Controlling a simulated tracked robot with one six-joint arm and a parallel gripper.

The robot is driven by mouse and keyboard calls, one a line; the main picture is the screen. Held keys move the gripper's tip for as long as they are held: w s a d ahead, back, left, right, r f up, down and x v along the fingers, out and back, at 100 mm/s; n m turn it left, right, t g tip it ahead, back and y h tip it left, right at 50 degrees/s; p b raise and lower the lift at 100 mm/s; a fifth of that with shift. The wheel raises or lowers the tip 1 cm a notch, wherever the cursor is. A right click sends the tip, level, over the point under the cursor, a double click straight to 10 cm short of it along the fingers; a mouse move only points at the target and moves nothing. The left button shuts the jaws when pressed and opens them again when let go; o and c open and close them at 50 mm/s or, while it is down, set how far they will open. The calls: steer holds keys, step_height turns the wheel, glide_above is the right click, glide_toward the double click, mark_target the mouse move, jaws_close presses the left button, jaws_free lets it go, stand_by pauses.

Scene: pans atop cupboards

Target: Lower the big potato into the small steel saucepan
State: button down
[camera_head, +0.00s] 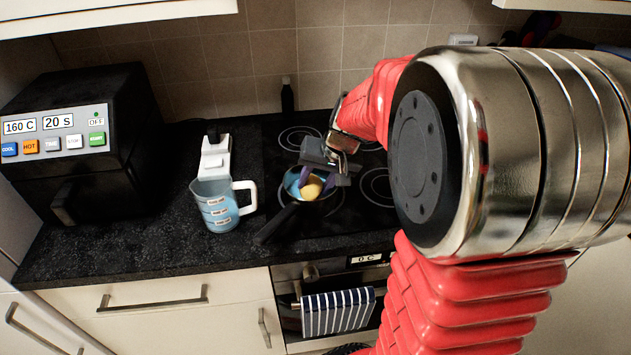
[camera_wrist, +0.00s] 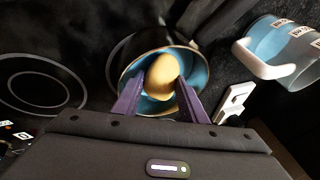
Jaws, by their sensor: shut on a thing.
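The big potato (camera_head: 311,190) is yellow-brown and held between the purple fingers of my gripper (camera_head: 312,186). In the wrist view the potato (camera_wrist: 162,80) shows between both fingertips (camera_wrist: 157,92), in line with the opening of the small saucepan (camera_wrist: 127,77). The saucepan (camera_head: 289,197) sits on the black hob, with a blue-looking inside and a dark handle (camera_head: 275,224) pointing to the front left. The potato covers part of the pan's inside. I cannot tell whether it touches the pan's bottom.
A clear measuring jug (camera_head: 217,208) with blue contents and a white handle stands left of the saucepan. A white device (camera_head: 214,157) is behind it. A black air fryer (camera_head: 95,140) fills the left counter. A dark bottle (camera_head: 287,97) stands at the back wall. Hob rings (camera_head: 380,186) at right are clear.

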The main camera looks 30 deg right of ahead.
steer(key=shift+f, duration=0.4)
stand_by(0.3)
steer(key=c, duration=1)
jaws_free()
steer(key=v, duration=1.3)
steer(key=shift+s+r, duration=0.15)
steer(key=shift+r, duration=0.2)
